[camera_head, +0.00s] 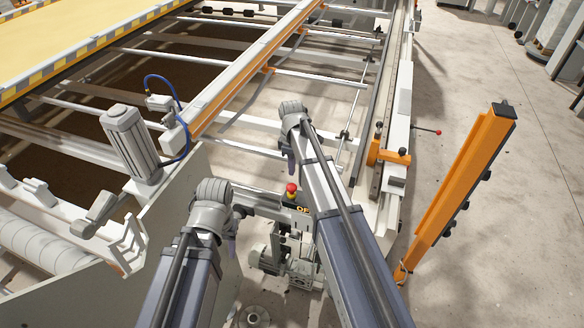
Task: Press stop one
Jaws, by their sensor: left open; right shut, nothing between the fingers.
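Orange lettering on the box is partly covered by my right arm. My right gripper (291,163) shows as a small purple tip below the wrist. It is shut and empty, and appears just above the button in the picture; I cannot tell the gap in depth. My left gripper (231,246) is open, mostly hidden below its wrist, to the left of and nearer than the button.
A grey motor (130,143) with a blue cable stands at the left by the frame rails. An orange post (457,190) stands at the right on open concrete floor. An orange bracket (388,153) and a red-knobbed lever (438,132) are at the frame's right side.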

